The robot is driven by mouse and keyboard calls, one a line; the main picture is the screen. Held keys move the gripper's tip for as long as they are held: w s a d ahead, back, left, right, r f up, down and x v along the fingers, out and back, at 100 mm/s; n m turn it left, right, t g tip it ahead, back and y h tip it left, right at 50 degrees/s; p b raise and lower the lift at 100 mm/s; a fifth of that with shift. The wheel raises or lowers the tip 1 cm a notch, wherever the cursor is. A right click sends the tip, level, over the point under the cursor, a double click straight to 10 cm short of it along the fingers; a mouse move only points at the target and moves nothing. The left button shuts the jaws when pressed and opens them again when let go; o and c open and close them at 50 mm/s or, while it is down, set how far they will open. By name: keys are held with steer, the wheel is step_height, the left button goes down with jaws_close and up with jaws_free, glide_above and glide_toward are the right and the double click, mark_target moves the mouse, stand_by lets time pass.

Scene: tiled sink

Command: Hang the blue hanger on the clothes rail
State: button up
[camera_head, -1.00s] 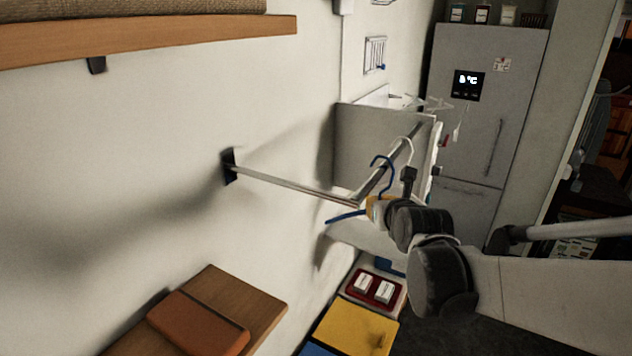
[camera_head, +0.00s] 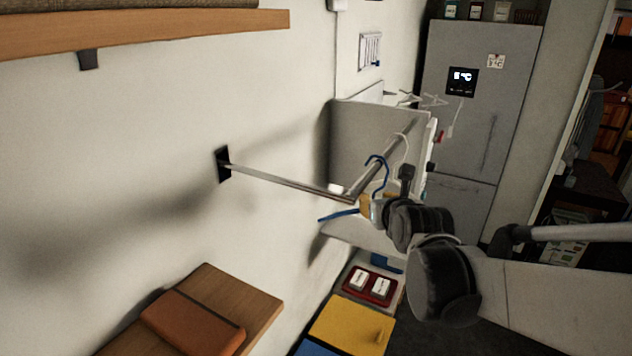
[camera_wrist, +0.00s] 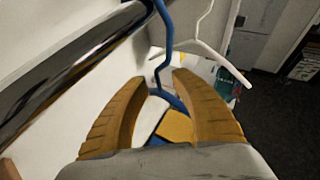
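The blue hanger (camera_head: 338,215) is at the near end of the metal clothes rail (camera_head: 270,181). Its hook crosses the rail's outward arm in the head view. The hook's tip is not clear enough to tell whether it rests on the rail. My gripper (camera_head: 368,206) is at the hanger's neck, just below the rail. In the wrist view my gripper (camera_wrist: 159,78) has its two tan fingers apart, with the blue hanger (camera_wrist: 160,70) between or just beyond the tips and gaps on both sides. The rail (camera_wrist: 65,75) runs along the upper left there.
A white hanger (camera_head: 405,143) hangs on the rail behind the blue one; it also shows in the wrist view (camera_wrist: 205,47). A wooden shelf (camera_head: 140,32) is at upper left. A yellow box (camera_head: 345,325) and a red tray (camera_head: 368,287) are below. A fridge (camera_head: 480,110) stands behind.

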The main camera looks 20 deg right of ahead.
steer(key=v, duration=1.1)
steer(key=s+a+f+m+g+y+b, duration=0.1)
steer(key=s+a+f+m+g+b, duration=0.1)
steer(key=f+m+b, duration=0.6)
steer(key=s+a+f+m+g+y+b, duration=0.1)
steer(key=s+a+f+m+b, duration=0.4)
steer(key=f+m, duration=0.9)
steer(key=s+a+f+m+g+b, duration=0.3)
steer(key=s+a+f+m+b, duration=0.1)
steer(key=f+m+b, duration=0.7)
step_height(320, 180, down, 3)
steer(key=shift+s+r+m+y, duration=0.1)
steer(key=shift+s+m+y, duration=0.3)
steer(key=shift+s+m, duration=0.15)
